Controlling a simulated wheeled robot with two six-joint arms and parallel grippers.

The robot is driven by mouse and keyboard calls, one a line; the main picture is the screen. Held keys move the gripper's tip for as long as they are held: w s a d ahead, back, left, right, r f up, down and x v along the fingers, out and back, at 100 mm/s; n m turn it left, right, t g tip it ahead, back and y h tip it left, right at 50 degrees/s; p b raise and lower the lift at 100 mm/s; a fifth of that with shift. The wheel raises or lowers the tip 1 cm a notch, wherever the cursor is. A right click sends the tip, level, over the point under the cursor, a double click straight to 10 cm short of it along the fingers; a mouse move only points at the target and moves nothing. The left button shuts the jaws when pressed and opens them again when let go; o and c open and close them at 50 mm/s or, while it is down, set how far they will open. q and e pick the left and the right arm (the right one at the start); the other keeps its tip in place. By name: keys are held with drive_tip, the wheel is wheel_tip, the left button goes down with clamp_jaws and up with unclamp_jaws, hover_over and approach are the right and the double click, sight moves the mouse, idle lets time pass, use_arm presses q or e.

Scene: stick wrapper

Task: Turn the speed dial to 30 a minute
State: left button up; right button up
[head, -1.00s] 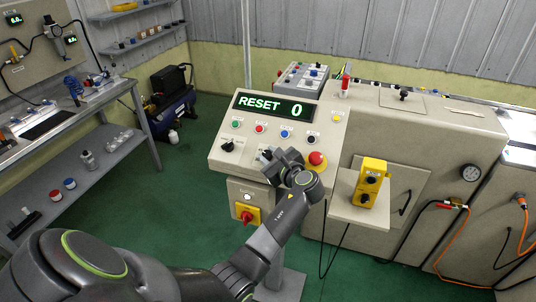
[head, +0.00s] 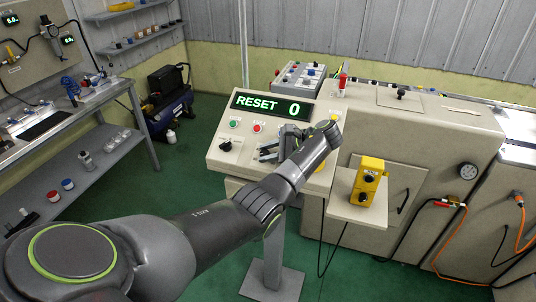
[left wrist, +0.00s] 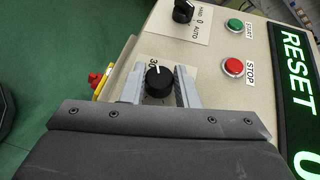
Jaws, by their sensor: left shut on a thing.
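The speed dial (left wrist: 159,83) is a black round knob with a white pointer line, on a pale plate of the console. A "30" mark shows by its upper edge in the left wrist view, and the pointer line points up toward that side. The other marks are hidden or too small to read. My left gripper (left wrist: 156,86) is shut on the dial, one finger on each side. In the head view the left gripper (head: 268,152) is at the panel's front, and my wrist hides the dial. My right gripper is not in view.
The console display (head: 272,106) reads "RESET 0". Green (head: 234,124) and red (head: 257,128) buttons and a black HAND/AUTO switch (left wrist: 183,11) are close to the gripper. A yellow two-button box (head: 368,181) stands on a shelf to the right.

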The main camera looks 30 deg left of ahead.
sight(268, 153)
use_arm(q)
drive_tip(key=shift+f+n+g+h, duration=0.1)
drive_tip(key=shift+n+g+h, duration=0.2)
drive_tip(key=shift+n, duration=0.1)
drive_tip(key=o, duration=1)
drive_tip(key=shift+c, duration=0.2)
drive_tip(key=shift+r, duration=0.4)
wheel_tip(268, 153, up, 2)
drive_tip(key=shift+w+r, duration=0.1)
wheel_tip(268, 153, up, 7)
drive_tip(key=p, duration=0.7)
drive_tip(key=shift+p, duration=0.4)
